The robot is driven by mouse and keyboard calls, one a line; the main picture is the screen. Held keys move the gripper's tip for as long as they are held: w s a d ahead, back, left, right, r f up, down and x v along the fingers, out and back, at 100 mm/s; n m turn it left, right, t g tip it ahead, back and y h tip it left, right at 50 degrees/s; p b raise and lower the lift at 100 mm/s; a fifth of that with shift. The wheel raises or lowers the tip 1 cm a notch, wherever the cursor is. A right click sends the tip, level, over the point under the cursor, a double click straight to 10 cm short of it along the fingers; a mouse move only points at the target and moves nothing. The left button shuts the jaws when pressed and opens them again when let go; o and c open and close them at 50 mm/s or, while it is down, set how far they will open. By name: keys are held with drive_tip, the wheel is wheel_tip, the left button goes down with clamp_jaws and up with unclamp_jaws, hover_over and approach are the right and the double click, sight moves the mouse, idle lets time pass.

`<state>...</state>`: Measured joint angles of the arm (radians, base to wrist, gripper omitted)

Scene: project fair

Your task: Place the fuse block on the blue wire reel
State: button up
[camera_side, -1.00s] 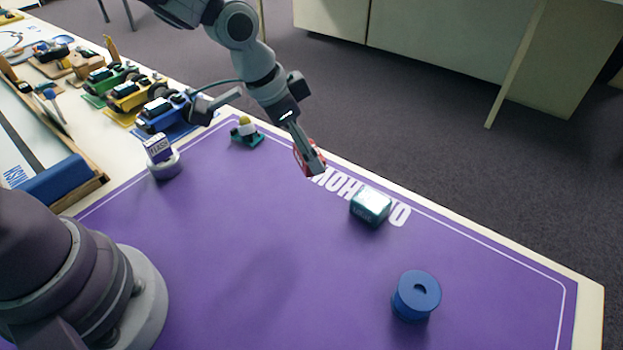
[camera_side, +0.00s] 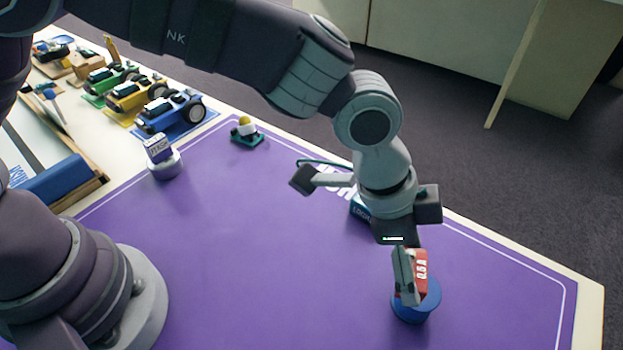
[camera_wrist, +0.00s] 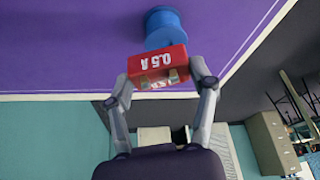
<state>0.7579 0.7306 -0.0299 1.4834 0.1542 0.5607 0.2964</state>
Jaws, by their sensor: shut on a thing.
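The fuse block is a red block (camera_side: 421,271) marked "0.5 A" in white. My gripper (camera_side: 407,285) is shut on it. The blue wire reel (camera_side: 413,309) stands upright on the purple mat, and in the side view the block and finger overlap its top. I cannot tell whether the block touches the reel. In the wrist view the red block (camera_wrist: 157,64) is between both fingers of my gripper (camera_wrist: 163,78), and the blue reel (camera_wrist: 166,27) shows just past it, partly hidden by the block.
A teal box (camera_side: 360,208) on the purple mat (camera_side: 260,260) is partly hidden behind my arm. The mat's middle is clear.

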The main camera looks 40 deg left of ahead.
sight(424, 278)
drive_tip(key=shift+w+d+f, duration=0.2)
drive_tip(key=shift+w+d, duration=0.65)
drive_tip(key=shift+d, duration=0.1)
drive_tip(key=shift+f, duration=1.6)
drive_tip(key=shift+f, duration=0.1)
drive_tip(key=o, duration=1.1)
drive_tip(key=shift+o, duration=0.2)
